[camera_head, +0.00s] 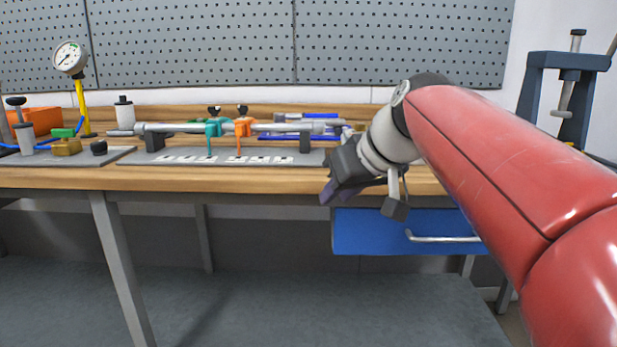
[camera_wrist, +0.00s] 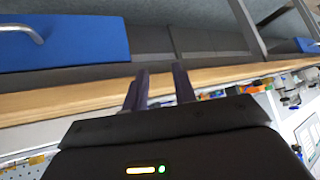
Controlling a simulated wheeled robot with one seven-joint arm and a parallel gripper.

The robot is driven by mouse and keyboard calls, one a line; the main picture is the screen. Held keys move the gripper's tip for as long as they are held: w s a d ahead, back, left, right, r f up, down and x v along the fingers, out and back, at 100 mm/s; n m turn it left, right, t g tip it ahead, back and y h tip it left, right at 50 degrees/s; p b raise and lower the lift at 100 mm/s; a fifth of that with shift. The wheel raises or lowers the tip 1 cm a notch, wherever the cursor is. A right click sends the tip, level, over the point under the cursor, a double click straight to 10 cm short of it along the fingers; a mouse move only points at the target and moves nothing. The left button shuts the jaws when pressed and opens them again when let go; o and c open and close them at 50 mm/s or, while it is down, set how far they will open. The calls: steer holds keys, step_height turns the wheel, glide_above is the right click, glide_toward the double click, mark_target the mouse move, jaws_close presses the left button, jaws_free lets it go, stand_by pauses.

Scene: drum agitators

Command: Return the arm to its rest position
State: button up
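My red arm reaches in from the right in the head view, and my dark gripper (camera_head: 330,192) is at its end, in front of the wooden workbench's front edge (camera_head: 230,180). It points down and to the left, above and left of the blue drawer (camera_head: 370,232). In the wrist view my gripper (camera_wrist: 158,88) shows its dark fingers apart with nothing between them. The wooden edge (camera_wrist: 70,98) lies beyond the fingertips there, and the blue drawer (camera_wrist: 70,45) is at the upper left.
On the bench are a grey plate (camera_head: 160,156) with a rod and teal (camera_head: 213,128) and orange (camera_head: 243,127) handles, a pressure gauge (camera_head: 70,58) and an orange box (camera_head: 42,121). A dark press-like frame (camera_head: 535,85) stands at right. Space before the bench at left is open.

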steer(key=s+d+f+m+h, duration=0.2)
steer(key=s+d+f, duration=0.3)
steer(key=s+f, duration=0.5)
steer(key=s+d+f+m+g+h, duration=0.1)
steer(key=s+d+f, duration=0.4)
steer(key=s+f, duration=0.5)
step_height(320, 180, down, 3)
steer(key=shift+s+r+m+g+h, duration=0.15)
steer(key=shift+s+m+g+h, duration=0.2)
steer(key=shift+m+h, duration=0.7)
